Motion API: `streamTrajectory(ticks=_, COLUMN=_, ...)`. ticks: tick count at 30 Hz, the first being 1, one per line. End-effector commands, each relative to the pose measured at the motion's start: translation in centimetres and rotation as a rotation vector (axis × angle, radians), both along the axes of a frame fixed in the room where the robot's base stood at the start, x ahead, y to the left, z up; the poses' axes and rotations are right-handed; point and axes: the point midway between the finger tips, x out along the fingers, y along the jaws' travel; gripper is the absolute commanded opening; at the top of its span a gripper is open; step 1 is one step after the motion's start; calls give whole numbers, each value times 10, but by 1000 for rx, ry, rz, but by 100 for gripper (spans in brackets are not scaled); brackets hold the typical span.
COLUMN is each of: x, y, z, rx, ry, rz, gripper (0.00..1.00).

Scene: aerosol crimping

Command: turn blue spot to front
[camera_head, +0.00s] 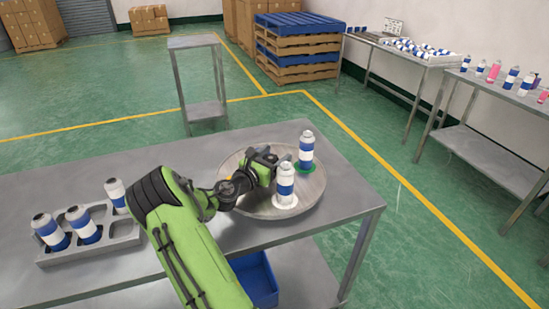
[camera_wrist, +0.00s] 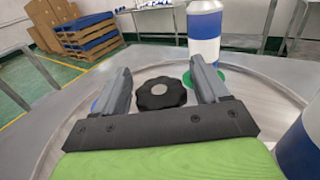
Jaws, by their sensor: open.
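A round metal turntable (camera_head: 240,165) sits on the table, with a black knob (camera_wrist: 160,93) at its middle. My gripper (camera_head: 266,160) is over the middle of the turntable; in the wrist view its open fingers (camera_wrist: 161,72) stand either side of the knob, with gaps. A green spot (camera_head: 307,169) at the far right of the turntable bears a blue-and-white can (camera_head: 306,148). A white spot (camera_head: 285,204) at the near side bears another can (camera_head: 285,180). A sliver of blue (camera_wrist: 96,105), perhaps the blue spot, shows behind the left finger; my gripper hides the rest.
A grey rack (camera_head: 80,238) with several cans stands at the table's left. A blue bin (camera_head: 258,280) is below the table. A small stand (camera_head: 193,42) is behind it. Side tables with more cans are at the right, beyond a clear strip of floor.

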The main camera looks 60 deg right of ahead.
Motion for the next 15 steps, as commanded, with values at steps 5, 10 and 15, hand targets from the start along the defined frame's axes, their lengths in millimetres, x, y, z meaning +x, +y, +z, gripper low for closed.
streamTrajectory(ticks=5, x=-1, y=-5, z=0, rx=0, ry=0, rz=0, gripper=74)
streamTrajectory(ticks=10, x=-1, y=-5, z=0, rx=0, ry=0, rz=0, gripper=68)
streamTrajectory(ticks=15, x=-1, y=-5, z=0, rx=0, ry=0, rz=0, gripper=41)
